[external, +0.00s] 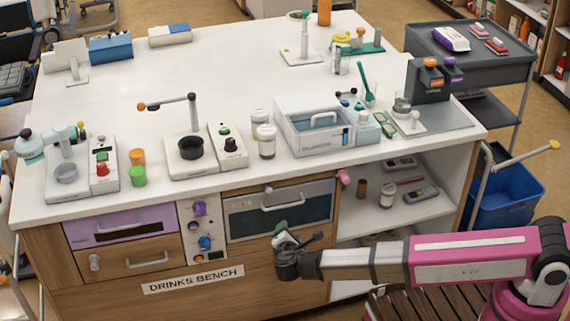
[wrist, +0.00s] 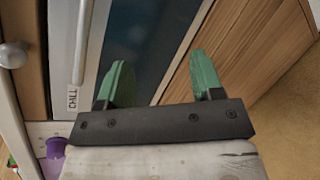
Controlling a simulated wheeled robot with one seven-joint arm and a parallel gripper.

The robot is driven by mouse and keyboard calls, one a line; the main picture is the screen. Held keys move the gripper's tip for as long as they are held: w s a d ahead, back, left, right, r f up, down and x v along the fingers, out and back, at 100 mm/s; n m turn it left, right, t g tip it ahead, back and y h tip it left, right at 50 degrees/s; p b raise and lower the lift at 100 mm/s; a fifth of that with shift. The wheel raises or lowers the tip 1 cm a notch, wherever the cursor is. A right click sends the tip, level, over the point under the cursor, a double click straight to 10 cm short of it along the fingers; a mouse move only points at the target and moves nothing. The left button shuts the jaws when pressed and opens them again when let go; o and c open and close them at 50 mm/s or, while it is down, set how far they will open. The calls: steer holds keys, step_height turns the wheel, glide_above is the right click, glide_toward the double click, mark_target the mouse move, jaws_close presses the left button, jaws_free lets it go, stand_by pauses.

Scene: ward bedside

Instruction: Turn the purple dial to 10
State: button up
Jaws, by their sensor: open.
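A purple dial (external: 449,61) sits on top of the dark dispenser at the back right of the bench, beside an orange one. Its setting is too small to read. A purple knob-like piece (wrist: 55,148) shows at the lower left of the wrist view, partly hidden by my wrist; I cannot tell whether it is the same dial. My gripper (external: 281,232) is low in front of the bench, before the drawer front with the grey handle. Its green fingers (wrist: 158,82) are apart with nothing between them.
The bench front has a panel (external: 205,220) with several small knobs, a lilac drawer (external: 115,226) and a dark-fronted drawer (external: 278,212); a handle and a CHILL label (wrist: 72,98) show close up. Open shelves (external: 420,208) lie to the right. The bench top's middle is clear.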

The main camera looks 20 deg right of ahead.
mark_target(201, 213)
steer(key=s+a+r+n+t+y, duration=0.1)
steer(key=a+r+n+y, duration=0.15)
steer(key=a, duration=0.55)
steer(key=s+a+r+n+t+y, duration=0.1)
steer(key=a+r, duration=0.3)
steer(key=a, duration=0.5)
steer(key=s+a+r+n+t+y, duration=0.1)
steer(key=s+a+r+t, duration=0.15)
steer(key=a, duration=0.55)
steer(key=shift+g, duration=0.45)
steer(key=w, duration=1.1)
steer(key=shift+w+r, duration=0.2)
steer(key=shift+r, duration=0.2)
steer(key=shift+c, duration=0.2)
steer(key=c, duration=0.9)
